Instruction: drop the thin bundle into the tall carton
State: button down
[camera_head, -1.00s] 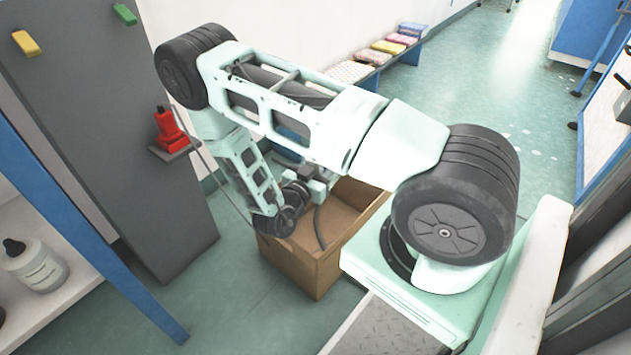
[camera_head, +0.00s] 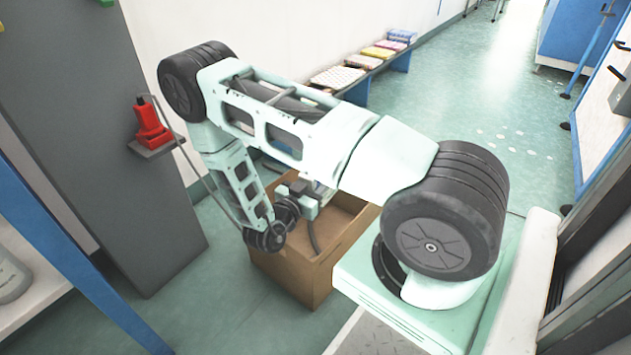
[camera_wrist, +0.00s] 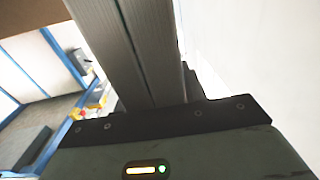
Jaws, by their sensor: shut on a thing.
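A brown open-topped cardboard carton (camera_head: 297,284) stands on the floor beside my base; it is the only carton I can make out. My gripper (camera_head: 304,202) is over its opening, partly hidden behind my forearm. In the wrist view my gripper (camera_wrist: 138,50) shows as two long grey ridged bars close together, running out of the top of the picture. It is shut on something. A dark, thin, curved strip hangs below the gripper inside the carton opening; I cannot tell whether it is the bundle or part of my arm.
A grey cabinet (camera_head: 105,150) with a red object (camera_head: 150,125) on a small ledge stands left of the carton. A low bench behind carries several colourful stacks (camera_head: 375,52). A white shelf with blue posts is at lower left. Green floor is open at upper right.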

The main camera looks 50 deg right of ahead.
jog(key=c, duration=0.7)
grip_release()
jog(key=shift+c, duration=0.2)
jog(key=shift+f, duration=0.1)
notch_tip(320, 180, up, 10)
jog(key=p, duration=0.5)
